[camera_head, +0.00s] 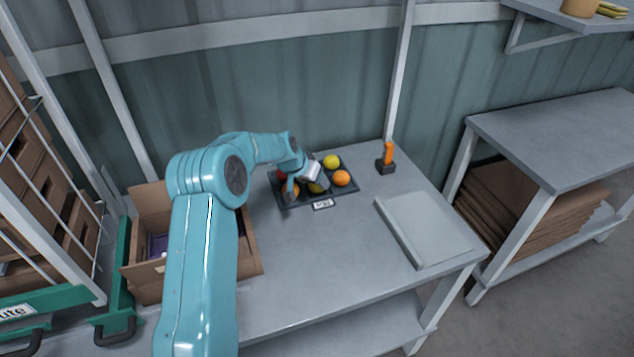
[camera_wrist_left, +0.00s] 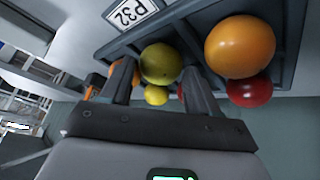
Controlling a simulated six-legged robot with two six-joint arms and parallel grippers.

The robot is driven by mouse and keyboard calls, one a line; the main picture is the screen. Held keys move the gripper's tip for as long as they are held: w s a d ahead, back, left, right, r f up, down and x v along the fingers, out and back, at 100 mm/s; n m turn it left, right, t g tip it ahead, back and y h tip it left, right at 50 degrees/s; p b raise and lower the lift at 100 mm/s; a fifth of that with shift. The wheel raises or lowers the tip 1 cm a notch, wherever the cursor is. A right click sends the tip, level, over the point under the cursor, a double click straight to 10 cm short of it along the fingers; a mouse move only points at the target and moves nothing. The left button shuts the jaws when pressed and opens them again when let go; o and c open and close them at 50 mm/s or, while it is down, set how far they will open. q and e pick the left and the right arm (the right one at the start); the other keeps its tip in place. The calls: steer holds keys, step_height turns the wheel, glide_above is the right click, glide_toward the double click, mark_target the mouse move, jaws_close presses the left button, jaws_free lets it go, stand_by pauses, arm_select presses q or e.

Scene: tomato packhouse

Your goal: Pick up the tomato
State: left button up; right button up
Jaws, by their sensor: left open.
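A dark tray (camera_head: 347,192) on the table holds several round tomatoes in red, orange, yellow and yellow-green. A yellow tomato (camera_head: 331,161) and an orange one (camera_head: 341,178) show clearly at its right side. My left gripper (camera_head: 306,189) is over the tray, open, and partly hides the other tomatoes. In the left wrist view the open fingers (camera_wrist_left: 158,70) have a yellow-green tomato (camera_wrist_left: 160,63) in the gap between them; I cannot tell if they touch it. An orange tomato (camera_wrist_left: 240,46) and a red one (camera_wrist_left: 250,92) are to the right of the fingers.
An orange-and-black tool (camera_head: 388,157) stands right of the tray. A pale flat panel (camera_head: 430,228) lies on the table's right side. An open cardboard box (camera_head: 148,200) is at the left, partly behind my arm. The table's middle front is clear. A corrugated wall closes the back.

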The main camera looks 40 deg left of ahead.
arm_select(q)
steer(key=shift+w+f, duration=0.35)
steer(key=shift+f, duration=0.25)
steer(key=c, duration=0.4)
steer(key=shift+r, duration=0.1)
